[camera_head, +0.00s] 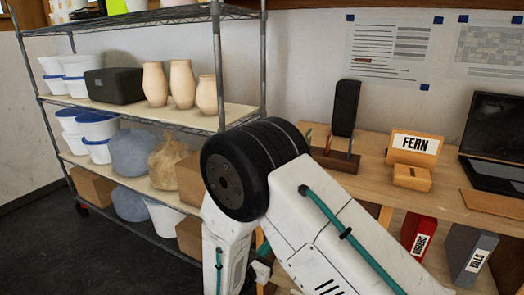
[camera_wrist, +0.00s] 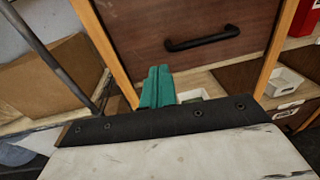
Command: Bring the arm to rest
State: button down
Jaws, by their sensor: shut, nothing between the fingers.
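My white arm with its black joint fills the lower middle of the head view, folded with one link hanging down in front of the shelf and desk. My gripper (camera_wrist: 156,87) shows in the wrist view as teal fingers closed together, with nothing held. It points towards a brown drawer front with a black handle (camera_wrist: 202,39) and appears apart from it. In the head view my gripper is mostly hidden behind my own arm.
A metal rack (camera_head: 219,62) with pots, tubs and boxes stands left. A wooden desk (camera_head: 375,180) at right bears a FERN sign (camera_head: 415,145), a laptop (camera_head: 492,135) and a dark upright object (camera_head: 344,107). Red (camera_head: 418,236) and grey (camera_head: 468,252) binders stand below. Floor at lower left is clear.

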jog(key=s+d+r+m+g+h, duration=0.2)
jog(key=s+d+r+m+g, duration=1.1)
jog(key=s+d+m+g, duration=0.4)
jog(key=s+d+r+m+t+y, duration=0.1)
jog(key=s+d+r+m+y, duration=0.3)
jog(key=s+r, duration=0.4)
jog(key=s+d+r+m+t+y, duration=0.2)
jog(key=s+d+r+m+y, duration=0.2)
jog(key=s+r+m+y, duration=0.3)
jog(key=shift+s+r+m+t, duration=0.3)
jog(key=shift+s+r+m, duration=0.15)
jog(key=shift+m, duration=0.25)
